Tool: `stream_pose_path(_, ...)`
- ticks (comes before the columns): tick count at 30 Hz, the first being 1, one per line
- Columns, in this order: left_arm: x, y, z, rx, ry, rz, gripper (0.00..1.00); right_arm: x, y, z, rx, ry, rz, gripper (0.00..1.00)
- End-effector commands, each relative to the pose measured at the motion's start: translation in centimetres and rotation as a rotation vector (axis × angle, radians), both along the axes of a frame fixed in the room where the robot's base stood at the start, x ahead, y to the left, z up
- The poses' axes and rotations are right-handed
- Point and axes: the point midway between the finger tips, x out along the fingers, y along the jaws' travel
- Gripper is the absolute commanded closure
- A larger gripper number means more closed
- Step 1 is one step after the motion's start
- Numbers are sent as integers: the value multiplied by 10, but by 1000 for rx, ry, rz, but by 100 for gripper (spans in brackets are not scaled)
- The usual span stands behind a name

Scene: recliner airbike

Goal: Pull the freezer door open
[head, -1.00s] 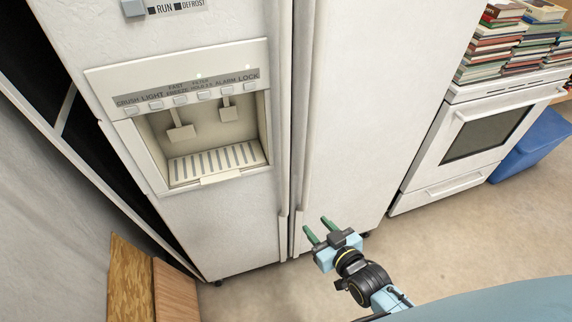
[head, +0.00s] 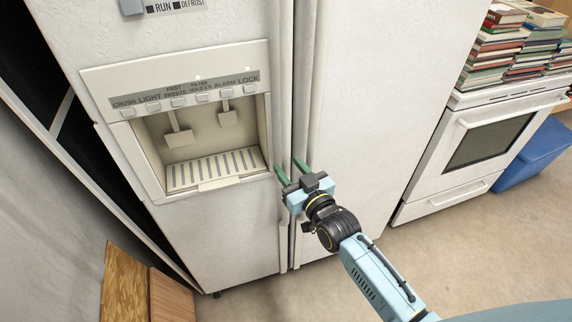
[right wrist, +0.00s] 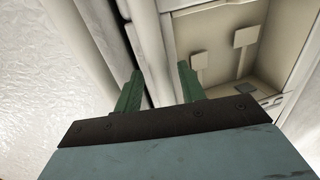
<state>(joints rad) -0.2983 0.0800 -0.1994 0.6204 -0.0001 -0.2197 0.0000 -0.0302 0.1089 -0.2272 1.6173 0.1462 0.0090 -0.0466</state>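The freezer door (head: 225,235) is the left, white door with the ice and water dispenser; it looks closed. Its long vertical handle (head: 285,110) runs along its right edge, beside the other door's handle (head: 305,100). My right gripper (head: 290,170) is open, its green fingers pointing at the handles beside the dispenser. In the right wrist view, the fingers (right wrist: 158,88) are apart, and the freezer handle (right wrist: 150,45) shows beyond and between them. I cannot tell whether they touch it. My left gripper is not in view.
The other fridge door (head: 380,100) is closed to the right. A white stove (head: 480,140) with stacked books (head: 500,45) stands further right, beside a blue bin (head: 535,150). A grey wall (head: 45,220) and wooden boards (head: 130,285) are at left. Floor is clear in front.

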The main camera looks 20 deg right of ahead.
Motion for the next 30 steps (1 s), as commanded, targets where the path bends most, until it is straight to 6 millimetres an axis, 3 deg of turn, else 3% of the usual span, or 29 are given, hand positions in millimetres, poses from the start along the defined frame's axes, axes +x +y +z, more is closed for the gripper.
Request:
stream_pose_path(6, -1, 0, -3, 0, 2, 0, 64, 20, 5, -1, 0, 1, 0, 60)
stream_pose_path(16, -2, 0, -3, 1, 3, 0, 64, 23, 5, -1, 0, 2, 0, 60)
stream_pose_path(25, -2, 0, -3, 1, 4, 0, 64, 22, 5, 0, 0, 1, 0, 99)
stream_pose_path(30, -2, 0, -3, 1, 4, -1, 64, 22, 5, -1, 0, 1, 0, 100)
